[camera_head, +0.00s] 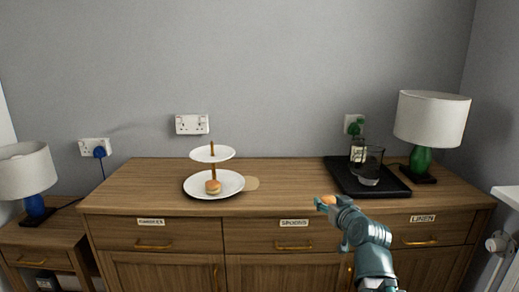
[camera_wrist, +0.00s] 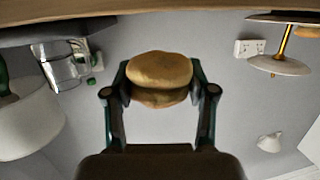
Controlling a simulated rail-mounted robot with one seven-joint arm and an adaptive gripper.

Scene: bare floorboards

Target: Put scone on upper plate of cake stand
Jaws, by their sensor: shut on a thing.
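My gripper (camera_head: 324,203) is shut on a scone (camera_wrist: 160,76), a golden-brown round pinched between its two fingers in the wrist view. In the head view the gripper is in front of the sideboard's front edge, to the right of the cake stand and apart from it. The cake stand has a small white upper plate (camera_head: 212,153), a gold post (camera_head: 213,172) and a larger lower plate (camera_head: 230,185). The upper plate looks empty. Another round scone (camera_head: 213,187) sits on the lower plate. The wrist view is upside down and shows the upper plate (camera_wrist: 280,66) at the right.
A black tray (camera_head: 345,182) with glassware (camera_head: 371,165) stands at the right of the sideboard (camera_head: 290,185), beside a green lamp (camera_head: 420,160). The sideboard top between stand and tray is clear.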

